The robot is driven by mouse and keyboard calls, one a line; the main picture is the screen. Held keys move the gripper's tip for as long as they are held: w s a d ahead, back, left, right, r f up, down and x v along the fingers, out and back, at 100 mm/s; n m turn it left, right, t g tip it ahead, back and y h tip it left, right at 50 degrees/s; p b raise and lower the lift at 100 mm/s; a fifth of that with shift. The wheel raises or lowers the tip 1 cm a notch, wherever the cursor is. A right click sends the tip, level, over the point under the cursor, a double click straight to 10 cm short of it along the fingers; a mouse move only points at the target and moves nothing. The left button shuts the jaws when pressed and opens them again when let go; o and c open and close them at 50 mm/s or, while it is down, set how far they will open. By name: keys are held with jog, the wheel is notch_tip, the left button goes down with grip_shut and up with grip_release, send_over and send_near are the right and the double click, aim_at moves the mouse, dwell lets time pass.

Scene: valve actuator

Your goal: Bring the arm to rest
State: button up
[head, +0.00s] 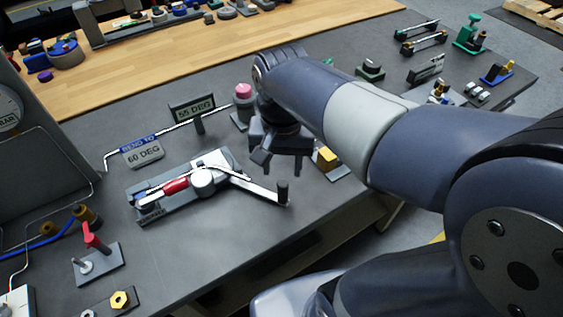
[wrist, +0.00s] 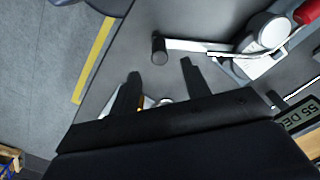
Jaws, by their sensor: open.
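My arm (head: 343,108) reaches over the grey bench top from the right in the head view. My gripper (head: 282,163) points down over the bench, open and empty, near the bending tool (head: 203,180). The wrist view shows its two fingers (wrist: 160,85) apart with nothing held between them. The bending tool has a red-gripped handle and a grey lever ending in a dark upright knob (head: 283,193). In the wrist view the knob (wrist: 159,50) appears just beyond the fingertips, apart from them. Parts of the bench behind my arm are hidden.
A "BEND TO 60 DEG" sign (head: 143,152) and a "55 DEG" display (head: 192,108) stand behind the tool. A pink-topped button (head: 243,91) and a yellow-marked block (head: 325,158) are close to my gripper. A red-handled valve (head: 95,240) stands front left. The bench's front middle is clear.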

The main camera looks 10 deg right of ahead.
aim_at(282, 193)
jog(key=shift+f, duration=0.15)
notch_tip(282, 193, down, 10)
jog(key=shift+f+b, duration=0.15)
jog(key=shift+b, duration=0.3)
jog(key=shift+w+d+f, duration=0.1)
jog(key=shift+f, duration=0.15)
jog(key=shift+w+d+r, duration=0.1)
jog(key=shift+w+d, duration=0.15)
jog(key=shift+w, duration=0.05)
